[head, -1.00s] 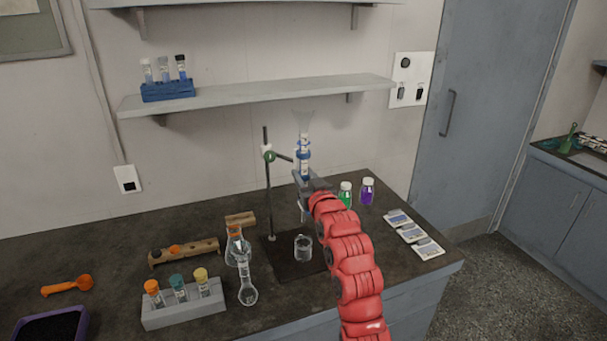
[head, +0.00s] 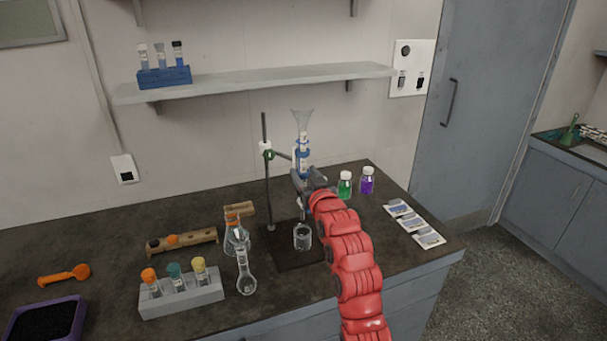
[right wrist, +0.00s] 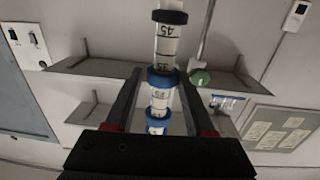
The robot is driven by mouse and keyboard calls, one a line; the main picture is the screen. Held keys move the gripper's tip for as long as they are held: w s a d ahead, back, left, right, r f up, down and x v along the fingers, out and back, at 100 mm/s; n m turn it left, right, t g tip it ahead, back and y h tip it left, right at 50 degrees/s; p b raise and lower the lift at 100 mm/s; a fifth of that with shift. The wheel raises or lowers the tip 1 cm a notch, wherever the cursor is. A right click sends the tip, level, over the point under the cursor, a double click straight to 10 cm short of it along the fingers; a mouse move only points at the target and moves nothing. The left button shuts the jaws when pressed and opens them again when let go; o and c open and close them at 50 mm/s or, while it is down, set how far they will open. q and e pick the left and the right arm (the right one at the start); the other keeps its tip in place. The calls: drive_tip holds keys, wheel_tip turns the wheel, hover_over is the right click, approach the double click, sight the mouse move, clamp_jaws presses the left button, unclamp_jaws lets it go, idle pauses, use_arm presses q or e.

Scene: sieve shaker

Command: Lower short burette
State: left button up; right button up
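The short burette (head: 303,153) stands upright on a rod stand (head: 266,195), with a clear funnel-like top and blue bands. A clamp with a green knob (head: 267,153) joins it to the rod. A glass beaker (head: 302,238) stands on the stand's dark base, below the burette. My right gripper (head: 302,180) is at the burette's lower part and hides some of it. In the right wrist view, the numbered burette (right wrist: 163,60) runs between the two fingers (right wrist: 159,75). The gripper looks shut on it, though contact at the left finger is unclear. My left gripper is out of view.
Green (head: 345,185) and purple (head: 367,181) bottles stand right of my gripper. Flasks (head: 244,275) and a rack of capped vials (head: 182,298) stand left of the beaker. A wall shelf (head: 260,86) hangs behind the burette. Several packets (head: 415,222) lie at the right edge.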

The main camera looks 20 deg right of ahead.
drive_tip(key=shift+a, duration=0.1)
idle(0.3)
drive_tip(key=s+r+p, duration=0.1)
drive_tip(key=s+r, duration=0.6)
drive_tip(key=s, duration=0.4)
drive_tip(key=shift+p, duration=0.4)
drive_tip(key=shift+w+a, duration=0.1)
idle(0.3)
